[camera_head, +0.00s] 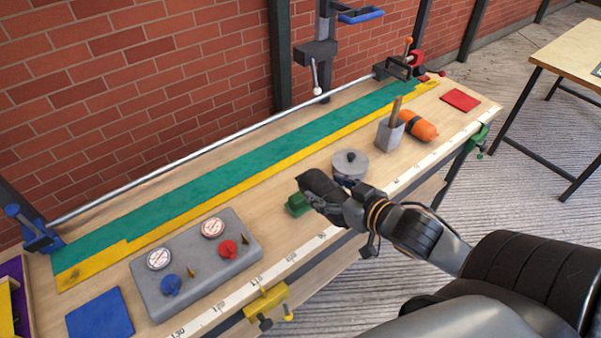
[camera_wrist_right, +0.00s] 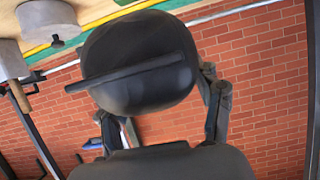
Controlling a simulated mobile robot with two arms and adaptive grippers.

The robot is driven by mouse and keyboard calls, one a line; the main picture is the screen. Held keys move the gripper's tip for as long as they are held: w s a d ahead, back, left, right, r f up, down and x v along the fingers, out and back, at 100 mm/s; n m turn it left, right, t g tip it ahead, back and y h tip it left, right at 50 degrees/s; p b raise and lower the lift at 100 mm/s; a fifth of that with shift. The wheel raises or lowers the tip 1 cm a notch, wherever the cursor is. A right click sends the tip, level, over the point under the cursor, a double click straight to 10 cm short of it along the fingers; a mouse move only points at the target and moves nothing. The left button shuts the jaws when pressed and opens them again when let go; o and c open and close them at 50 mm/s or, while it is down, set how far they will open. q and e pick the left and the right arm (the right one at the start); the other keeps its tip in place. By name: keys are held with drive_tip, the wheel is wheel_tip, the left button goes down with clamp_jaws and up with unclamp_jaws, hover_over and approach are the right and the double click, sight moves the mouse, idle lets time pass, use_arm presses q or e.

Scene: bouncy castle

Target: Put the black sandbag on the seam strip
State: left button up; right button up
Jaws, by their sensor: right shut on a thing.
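The black sandbag (camera_head: 318,184) is in my right gripper (camera_head: 338,203), above the workbench in the head view. In the right wrist view the sandbag (camera_wrist_right: 140,65) is a dark rounded bag with a flat ridge across it, between the fingers of the gripper. The gripper is shut on it. A long green strip (camera_head: 200,182) with a yellow strip (camera_head: 215,202) along its front edge runs the length of the bench; the sandbag is in front of both in the picture. My left gripper is not in view.
A green block (camera_head: 297,205) lies beside the sandbag. A grey control panel (camera_head: 195,262) is at the left. A brick wall (camera_head: 150,60) rises behind the bench.

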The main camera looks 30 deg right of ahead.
drive_tip(key=shift+w+a, duration=0.3)
drive_tip(key=shift+w, duration=0.05)
drive_tip(key=w+a+f, duration=0.2)
drive_tip(key=w+f, duration=0.1)
drive_tip(key=w+a+f, duration=0.3)
drive_tip(key=w+a+f+p, duration=0.1)
drive_tip(key=w+a+f, duration=0.2)
drive_tip(key=shift+w+a+f, duration=0.2)
drive_tip(key=shift+w+a, duration=0.05)
drive_tip(key=shift+w, duration=0.1)
wheel_tip(320, 180, down, 3)
drive_tip(key=shift+r+p, duration=0.1)
drive_tip(key=shift+p, duration=0.2)
drive_tip(key=shift+f, duration=0.2)
